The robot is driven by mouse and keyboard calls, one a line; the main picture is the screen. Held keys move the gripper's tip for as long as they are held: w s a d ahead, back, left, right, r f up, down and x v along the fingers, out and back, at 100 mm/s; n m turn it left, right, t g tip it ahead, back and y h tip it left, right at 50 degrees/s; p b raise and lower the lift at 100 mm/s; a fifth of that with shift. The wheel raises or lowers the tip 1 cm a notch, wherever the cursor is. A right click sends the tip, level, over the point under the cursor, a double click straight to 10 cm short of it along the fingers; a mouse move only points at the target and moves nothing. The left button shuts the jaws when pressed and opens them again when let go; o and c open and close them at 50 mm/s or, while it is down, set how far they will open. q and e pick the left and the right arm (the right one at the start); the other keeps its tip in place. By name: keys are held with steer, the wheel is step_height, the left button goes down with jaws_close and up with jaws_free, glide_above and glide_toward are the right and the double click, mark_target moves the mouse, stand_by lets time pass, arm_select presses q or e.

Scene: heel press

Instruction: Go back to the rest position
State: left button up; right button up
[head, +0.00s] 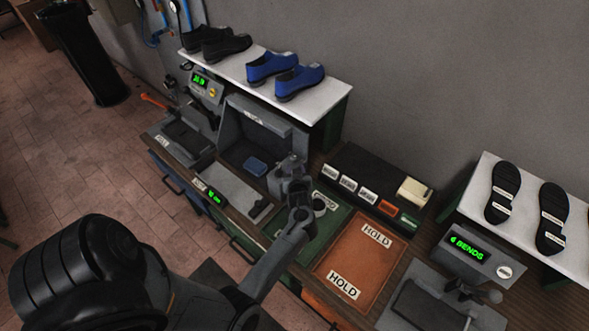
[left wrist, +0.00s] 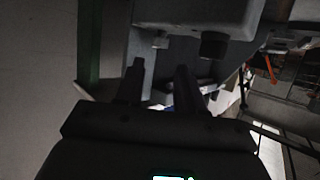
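My left arm comes in from the lower left, and my left gripper (head: 288,168) is at the front right of the grey open-fronted box in the middle of the bench. In the left wrist view my left gripper (left wrist: 159,72) has its two dark fingers apart, with nothing seen held between them. My right gripper is not in view.
The grey box (head: 262,128) holds a blue block (head: 256,164). A green mat, an orange HOLD mat (head: 355,262) and a label box (head: 375,190) lie right of the gripper. A shoe shelf (head: 322,96) stands behind. A BENDS machine (head: 470,250) is at right.

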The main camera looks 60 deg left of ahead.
arm_select(q)
steer(key=shift+r, duration=0.1)
steer(key=s+d+r+m+t+h+p, duration=0.15)
steer(key=d+r+m+h, duration=0.25)
steer(key=d, duration=0.4)
steer(key=s+d+r+m+t+h+p, duration=0.1)
steer(key=s+d+r+m+h+p, duration=0.2)
steer(key=d, duration=0.5)
steer(key=s+d+r+m+g+h, duration=0.2)
steer(key=s+d+m, duration=0.1)
steer(key=s+d, duration=0.4)
steer(key=s+d+r+m+g+h, duration=0.3)
steer(key=s+d+m, duration=0.1)
steer(key=s+d, duration=0.4)
steer(key=shift+s+r+p, duration=0.15)
steer(key=shift+s+p, duration=0.2)
steer(key=shift+s, duration=0.55)
steer(key=shift+d, duration=0.1)
